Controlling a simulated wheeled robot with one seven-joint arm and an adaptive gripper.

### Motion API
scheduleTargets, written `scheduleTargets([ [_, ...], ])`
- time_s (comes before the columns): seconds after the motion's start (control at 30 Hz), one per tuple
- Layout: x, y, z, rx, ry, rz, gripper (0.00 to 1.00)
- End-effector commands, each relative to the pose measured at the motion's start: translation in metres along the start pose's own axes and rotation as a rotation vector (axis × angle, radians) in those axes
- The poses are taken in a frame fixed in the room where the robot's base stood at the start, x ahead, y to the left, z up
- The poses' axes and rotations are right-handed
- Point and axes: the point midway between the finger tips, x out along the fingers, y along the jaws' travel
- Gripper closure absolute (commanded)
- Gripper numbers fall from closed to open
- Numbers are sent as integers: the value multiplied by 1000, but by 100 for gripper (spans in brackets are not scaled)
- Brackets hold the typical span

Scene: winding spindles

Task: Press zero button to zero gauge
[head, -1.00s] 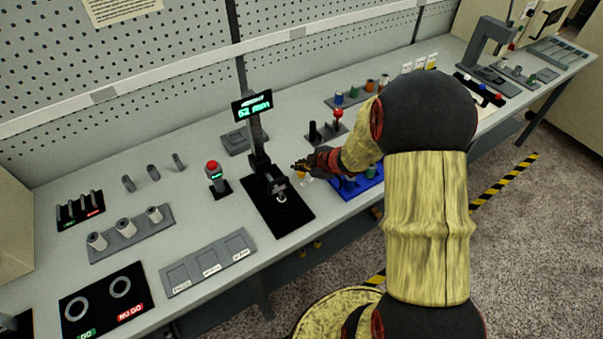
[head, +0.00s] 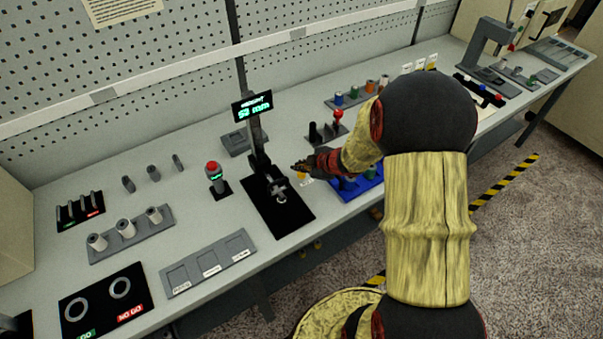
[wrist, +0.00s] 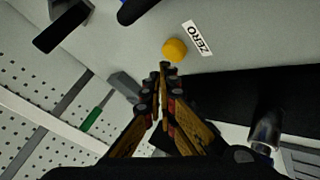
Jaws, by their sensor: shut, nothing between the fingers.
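The zero button is a round yellow-orange knob on the bench, in the wrist view (wrist: 174,50) just beyond my fingertips and in the head view (head: 301,176) right of the gauge. A white ZERO label (wrist: 198,38) lies beside it. My gripper (wrist: 165,66) is shut and empty, its tips close to the button's near edge; I cannot tell whether they touch. In the head view my gripper (head: 296,167) hangs over the bench beside the gauge. The height gauge (head: 260,160) stands on a black base; its green display (head: 253,107) seems to read 53 mm.
A red-topped device (head: 215,175) and a grey rack with pale cylinders (head: 129,236) stand left of the gauge. A pegboard wall (head: 150,60) closes the back.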

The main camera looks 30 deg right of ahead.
Motion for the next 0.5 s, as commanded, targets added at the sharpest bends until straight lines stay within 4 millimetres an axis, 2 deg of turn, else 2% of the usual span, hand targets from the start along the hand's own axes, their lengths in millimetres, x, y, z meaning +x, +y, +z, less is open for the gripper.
scheduleTargets([
  [0.5, 6, -4, 4, 0, 0, 0, 100],
])
